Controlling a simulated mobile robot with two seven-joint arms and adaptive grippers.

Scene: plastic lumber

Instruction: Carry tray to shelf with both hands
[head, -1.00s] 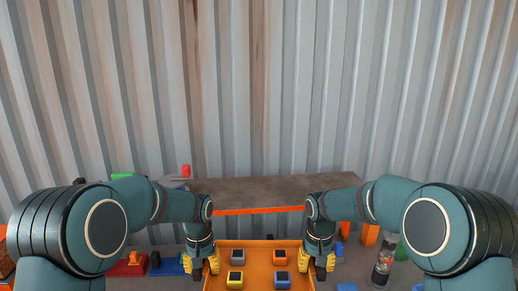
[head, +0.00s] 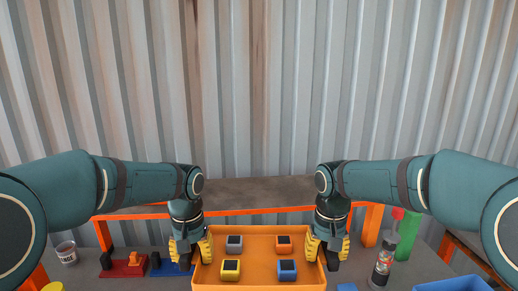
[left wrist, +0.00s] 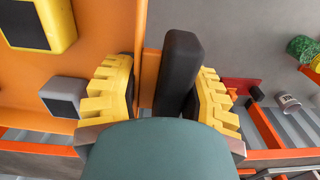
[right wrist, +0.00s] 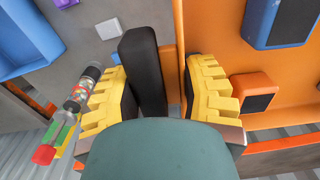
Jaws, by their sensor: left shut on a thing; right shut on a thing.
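The orange tray (head: 259,272) is in the lower middle of the head view, in front of the shelf. It carries a grey block (head: 234,243), an orange block (head: 284,243), a yellow block (head: 231,268) and a blue block (head: 288,269). My left gripper (head: 190,262) is shut on the tray's left side, at a dark handle (left wrist: 180,70). My right gripper (head: 327,262) is shut on its right side, at another dark handle (right wrist: 142,70). The shelf (head: 258,191) has a grey top and orange front edge; my arms cover parts of its ends.
On the grey table below are a cup (head: 66,253), a red piece (head: 124,268), a clear cylinder with coloured contents (head: 382,266) and a blue bin (head: 453,285). A green piece (head: 407,236) stands at the right. The visible shelf top is bare. A corrugated wall stands behind.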

